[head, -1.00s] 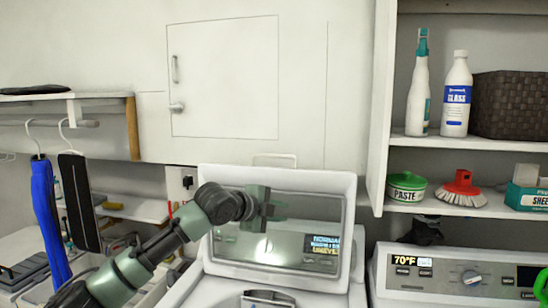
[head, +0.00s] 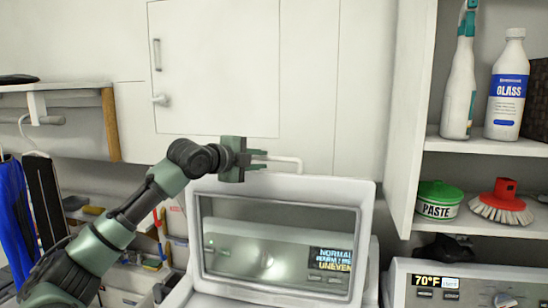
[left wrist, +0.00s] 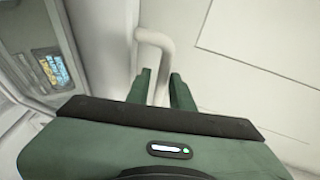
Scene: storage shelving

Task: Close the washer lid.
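The washer lid (head: 366,230) stands upright and open in the head view, with a large glossy panel in its white frame. A white looped bar (head: 290,160) rises behind or at its top edge; I cannot tell where it is fixed. My left gripper (head: 266,161) is just above the lid's top edge, beside the bar. In the left wrist view the two green fingers (left wrist: 161,88) are apart, and the bar (left wrist: 152,38) runs down between them. I cannot tell whether they touch it. Part of the lid (left wrist: 50,25) shows at the left there. My right gripper is out of view.
A wall with a cabinet door (head: 215,70) is close behind the lid. Shelves at right hold a spray bottle (head: 458,85), a glass cleaner bottle (head: 507,90), a paste tub (head: 438,200) and a red brush (head: 502,205). A second machine's control panel (head: 470,285) stands below them.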

